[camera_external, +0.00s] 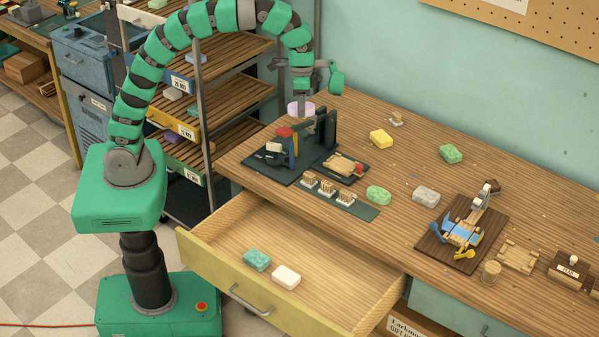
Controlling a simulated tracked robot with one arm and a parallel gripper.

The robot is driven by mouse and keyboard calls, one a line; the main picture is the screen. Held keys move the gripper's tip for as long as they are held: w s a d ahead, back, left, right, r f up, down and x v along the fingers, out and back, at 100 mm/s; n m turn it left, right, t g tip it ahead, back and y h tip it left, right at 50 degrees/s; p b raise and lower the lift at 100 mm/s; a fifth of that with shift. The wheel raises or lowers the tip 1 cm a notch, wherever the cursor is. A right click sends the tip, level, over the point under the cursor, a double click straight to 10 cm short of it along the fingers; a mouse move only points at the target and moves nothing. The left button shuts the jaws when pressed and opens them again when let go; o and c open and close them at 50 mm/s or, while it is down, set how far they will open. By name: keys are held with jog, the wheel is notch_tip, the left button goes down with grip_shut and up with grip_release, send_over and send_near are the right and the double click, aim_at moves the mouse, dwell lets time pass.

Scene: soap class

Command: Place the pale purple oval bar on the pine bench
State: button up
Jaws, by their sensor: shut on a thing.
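The pale purple oval bar (294,109) is held up at the end of my arm. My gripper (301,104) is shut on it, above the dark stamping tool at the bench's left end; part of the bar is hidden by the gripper. The pine bench (400,160) is the long wooden top running from the middle to the right. The bar appears to be above the bench surface, but its exact height is hard to tell.
A dark tool on a mat (262,160) stands beneath my gripper. A yellow bar (381,139), green bars (451,154) and a grey bar (426,196) lie on the bench. An open drawer (330,270) holds two bars. A slatted rack (225,80) stands left.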

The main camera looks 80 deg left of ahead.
jog(key=s+d+m+b, duration=0.4)
jog(key=s+d+b, duration=0.1)
jog(key=d, duration=0.7)
jog(key=s+d+f+m+b, duration=0.1)
jog(key=s+d+m+b, duration=0.2)
jog(key=d, duration=0.9)
jog(key=s+b, duration=0.2)
jog(key=s, duration=0.2)
jog(key=shift+s+d+f+m, duration=0.15)
jog(key=shift+s+d+m, duration=0.15)
jog(key=shift+d+m, duration=0.1)
notch_tip(320, 180, down, 38)
jog(key=shift+r, duration=0.1)
jog(key=b, duration=0.3)
send_over(317, 298)
jog(key=shift+f, duration=0.8)
jog(key=shift+d+f, duration=0.1)
jog(key=shift+f, duration=0.2)
jog(key=shift+f+b, duration=0.35)
jog(key=shift+f, duration=0.9)
